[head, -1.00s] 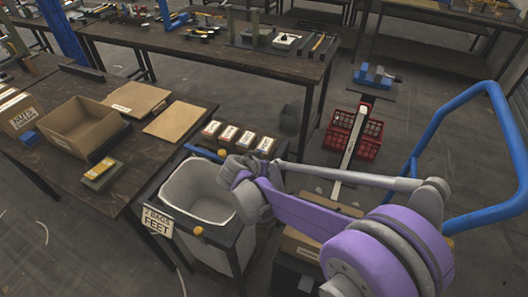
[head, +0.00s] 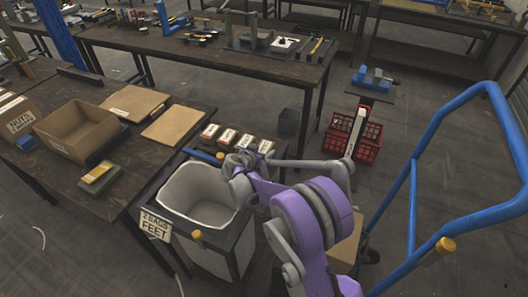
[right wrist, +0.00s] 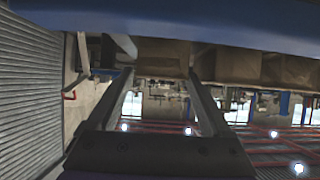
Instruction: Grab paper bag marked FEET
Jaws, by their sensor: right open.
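A row of small brown paper bags with white labels stands at the back edge of the cart, including a left one (head: 209,132), a second (head: 227,137) and a right one (head: 265,147). Their label text is too small to read. My right gripper (head: 238,162) is just in front of the row, partly hidden by its own wrist. In the right wrist view its fingers (right wrist: 161,82) are apart, with a brown bag (right wrist: 163,57) seen between and beyond the tips; contact cannot be told. Other brown bags (right wrist: 235,62) show to the right. My left gripper is not in view.
A grey-lined bin (head: 198,193) with a sign reading "2 BAGS FEET" (head: 156,225) is beside the gripper. A blue tube handle (head: 413,190) stands at right. The left table (head: 130,180) holds an open carton (head: 78,130). Red crates (head: 352,140) stand on the floor beyond.

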